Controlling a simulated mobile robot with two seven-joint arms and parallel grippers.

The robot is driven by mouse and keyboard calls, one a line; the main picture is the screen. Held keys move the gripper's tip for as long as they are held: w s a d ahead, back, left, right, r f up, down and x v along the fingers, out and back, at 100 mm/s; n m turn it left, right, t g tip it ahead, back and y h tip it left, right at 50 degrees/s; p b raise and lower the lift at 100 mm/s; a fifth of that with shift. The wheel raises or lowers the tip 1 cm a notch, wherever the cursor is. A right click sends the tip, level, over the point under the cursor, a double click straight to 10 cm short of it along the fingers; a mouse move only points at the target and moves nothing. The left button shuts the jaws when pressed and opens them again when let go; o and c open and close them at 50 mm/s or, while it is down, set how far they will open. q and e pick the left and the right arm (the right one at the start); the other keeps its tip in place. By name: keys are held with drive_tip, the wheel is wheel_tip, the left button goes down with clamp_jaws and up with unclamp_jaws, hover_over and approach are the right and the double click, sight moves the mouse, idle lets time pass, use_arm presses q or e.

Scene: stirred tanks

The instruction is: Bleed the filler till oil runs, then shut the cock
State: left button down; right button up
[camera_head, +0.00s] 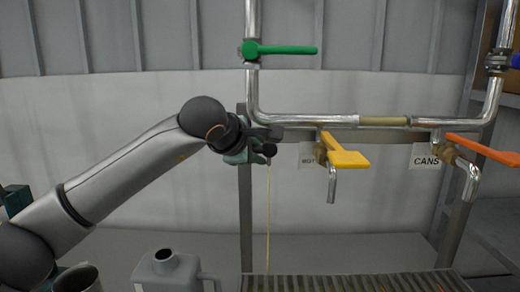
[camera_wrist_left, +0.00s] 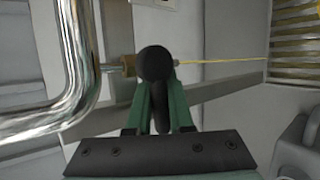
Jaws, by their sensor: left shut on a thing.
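The bleed cock has a black round-ended handle (camera_wrist_left: 156,64) and a small brass body (camera_wrist_left: 126,65) beside the shiny pipe (camera_wrist_left: 80,70). My left gripper (camera_head: 262,151) is shut on the black handle, which sits between its green fingers in the left wrist view (camera_wrist_left: 157,100). A thin, unbroken yellowish stream of oil (camera_head: 268,215) falls from the cock to the slatted grating. The stream also shows in the left wrist view (camera_wrist_left: 225,61). The cock body is largely hidden by my gripper in the head view. My right gripper is out of view.
A yellow lever (camera_head: 345,158) over a spout is right of my gripper; an orange lever (camera_head: 485,148) is by the CANS label (camera_head: 424,162). A green lever (camera_head: 285,50) is above. The slatted grating (camera_head: 350,282) and a grey can (camera_head: 165,272) are below.

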use_arm(q)
drive_tip(key=shift+r, duration=0.3)
idle(0.4)
drive_tip(key=c, duration=0.8)
unclamp_jaws()
drive_tip(key=shift+f, duration=0.15)
drive_tip(key=shift+s, duration=0.1)
drive_tip(key=b+v, duration=0.3)
drive_tip(key=v, duration=0.9)
drive_tip(key=shift+s, duration=0.1)
